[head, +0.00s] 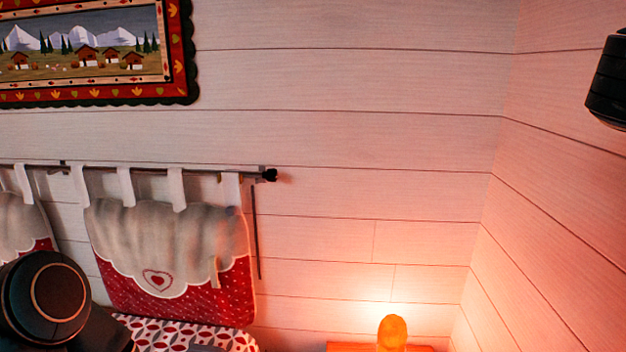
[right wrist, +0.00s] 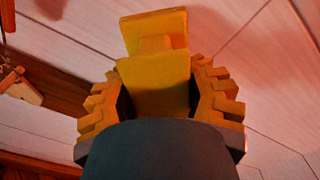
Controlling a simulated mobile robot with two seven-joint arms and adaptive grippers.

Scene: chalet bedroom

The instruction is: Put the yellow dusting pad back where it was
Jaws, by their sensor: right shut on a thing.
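The yellow dusting pad (right wrist: 153,84) shows in the right wrist view as a yellow block with a raised step and an upright part at its far end. My right gripper (right wrist: 158,92) is shut on it, one jagged finger on each side. The pad points away from the wrist, with pale plank wall behind it. The near end of the pad is hidden by the dark gripper body. The head view shows neither the pad nor a gripper. The place where the pad was before cannot be told from these frames.
In the head view, an orange glowing lamp-like object (head: 392,333) stands on an orange-lit surface (head: 350,347) at the bottom. A curtain rail (head: 215,168) with hanging red and cream cushions (head: 172,255) is at left. A framed picture (head: 90,50) hangs above. The wall between is bare.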

